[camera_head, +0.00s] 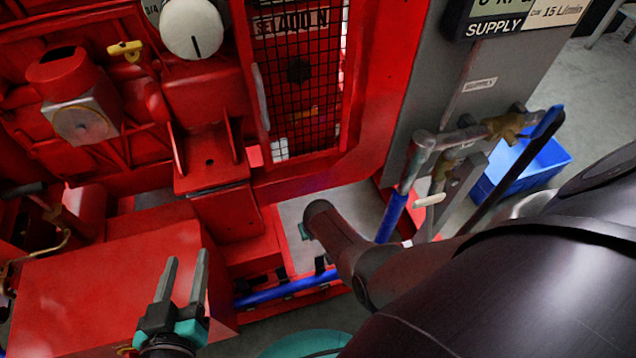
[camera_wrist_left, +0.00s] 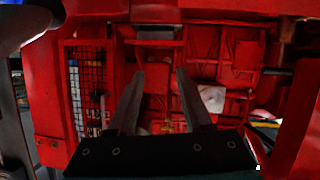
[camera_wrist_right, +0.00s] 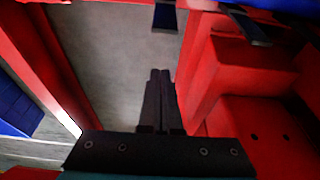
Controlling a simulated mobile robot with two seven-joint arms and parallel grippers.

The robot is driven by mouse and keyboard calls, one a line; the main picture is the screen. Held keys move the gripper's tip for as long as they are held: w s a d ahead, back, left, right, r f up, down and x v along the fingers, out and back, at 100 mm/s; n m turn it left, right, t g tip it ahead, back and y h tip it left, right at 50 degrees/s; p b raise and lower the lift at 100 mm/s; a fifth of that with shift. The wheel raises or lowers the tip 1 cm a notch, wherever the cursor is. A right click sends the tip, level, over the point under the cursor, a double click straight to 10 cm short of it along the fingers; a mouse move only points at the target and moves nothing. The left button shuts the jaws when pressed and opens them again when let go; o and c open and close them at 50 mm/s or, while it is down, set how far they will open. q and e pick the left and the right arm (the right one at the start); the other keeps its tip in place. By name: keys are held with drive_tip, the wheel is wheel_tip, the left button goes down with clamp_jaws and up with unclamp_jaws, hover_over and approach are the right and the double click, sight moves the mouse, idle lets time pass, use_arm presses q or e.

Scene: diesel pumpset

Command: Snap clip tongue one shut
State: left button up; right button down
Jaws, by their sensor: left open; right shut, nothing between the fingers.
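A blue hose (camera_head: 290,287) runs along the red frame low in the head view, with small dark clips on it, one of them near the right end (camera_head: 320,264). In the right wrist view two dark clip tongues hang out at the top, one in the middle (camera_wrist_right: 165,17) and one to the right (camera_wrist_right: 248,27). I cannot tell which is tongue one. My right gripper (camera_wrist_right: 160,73) is shut and empty, apart from both tongues; in the head view my arm hides its fingers. My left gripper (camera_head: 187,259) is open and empty over a red box, away from the clips.
The red box (camera_head: 110,285) lies under my left gripper. A mesh guard (camera_head: 300,85) and a grey supply panel with a valve (camera_head: 505,126) stand behind. A blue crate (camera_head: 520,165) sits on the floor at right. Red frame walls flank my right gripper.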

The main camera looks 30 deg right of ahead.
sight(320, 261)
use_arm(q)
drive_tip(key=shift+s+d+r+n+t+h+b, duration=0.25)
drive_tip(key=shift+d+r+t+b, duration=0.2)
drive_tip(key=shift+t, duration=0.35)
drive_tip(key=shift+s+d+r+n+t+h+b, duration=0.15)
drive_tip(key=shift+s+d+r+t+h+b, duration=0.2)
drive_tip(key=shift+r+t, duration=0.35)
use_arm(e)
drive_tip(key=shift+s+a+f, duration=0.15)
drive_tip(key=shift+s+f, duration=0.05)
drive_tip(key=shift+s, duration=0.4)
drive_tip(key=shift+s+a+f, duration=0.1)
drive_tip(key=shift+s+f, duration=0.15)
drive_tip(key=shift+s, duration=0.3)
drive_tip(key=shift+s+a+f, duration=0.15)
drive_tip(key=shift+s+f, duration=0.05)
drive_tip(key=shift+s, duration=0.4)
use_arm(q)
drive_tip(key=shift+f, duration=0.15)
drive_tip(key=shift+w, duration=0.1)
